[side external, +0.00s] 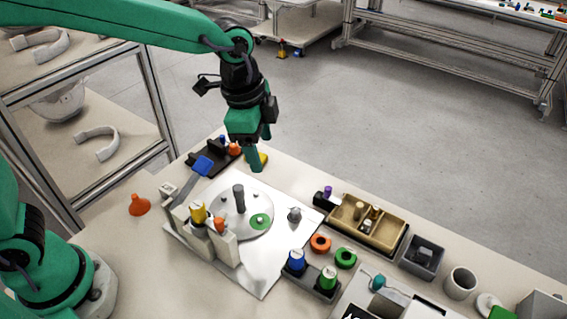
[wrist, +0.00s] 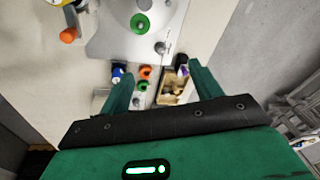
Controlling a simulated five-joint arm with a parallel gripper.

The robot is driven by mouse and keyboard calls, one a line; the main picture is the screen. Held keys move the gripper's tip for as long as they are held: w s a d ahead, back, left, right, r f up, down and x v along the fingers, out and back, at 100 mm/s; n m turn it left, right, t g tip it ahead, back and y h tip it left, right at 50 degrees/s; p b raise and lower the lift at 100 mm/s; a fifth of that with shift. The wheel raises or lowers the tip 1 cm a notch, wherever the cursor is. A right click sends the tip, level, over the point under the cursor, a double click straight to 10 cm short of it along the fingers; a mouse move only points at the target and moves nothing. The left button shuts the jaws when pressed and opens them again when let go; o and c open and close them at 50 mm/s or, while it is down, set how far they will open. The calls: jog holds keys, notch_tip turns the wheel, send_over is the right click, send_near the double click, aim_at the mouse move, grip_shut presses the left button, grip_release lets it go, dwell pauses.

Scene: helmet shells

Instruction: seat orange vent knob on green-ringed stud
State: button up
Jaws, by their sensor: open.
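The green-ringed stud (side external: 260,221) is on the round grey disc, and it also shows near the top of the wrist view (wrist: 140,23). An orange knob (side external: 219,225) sits at the pale fixture block on the metal plate; the wrist view shows it at upper left (wrist: 68,35). Another orange, cone-like piece (side external: 139,205) stands on the table at left. I cannot tell for certain which is the vent knob. My gripper (side external: 260,147) is open and empty, above the table behind the plate. Its two fingers show apart in the wrist view (wrist: 160,72).
A dark post (side external: 239,198) rises from the disc, and a yellow knob (side external: 198,212) stands at the fixture. An orange ring (side external: 320,243), a green ring (side external: 346,258) and blue and green capped pieces lie right of the plate. A tan tray (side external: 388,240) sits beyond.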

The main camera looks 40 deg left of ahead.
jog(key=w+d+f+m+g, duration=0.1)
jog(key=w+d+f+m, duration=0.1)
jog(key=d+f+m, duration=0.35)
jog(key=m, duration=0.2)
send_over(323, 238)
jog(key=s, duration=0.1)
jog(key=shift+g+y, duration=0.4)
jog(key=shift+s+d+f, duration=0.1)
jog(key=shift+d+f, duration=0.05)
jog(key=shift+f, duration=4.4)
jog(key=shift+f, duration=0.1)
jog(key=shift+f, duration=2.5)
jog(key=c, duration=1)
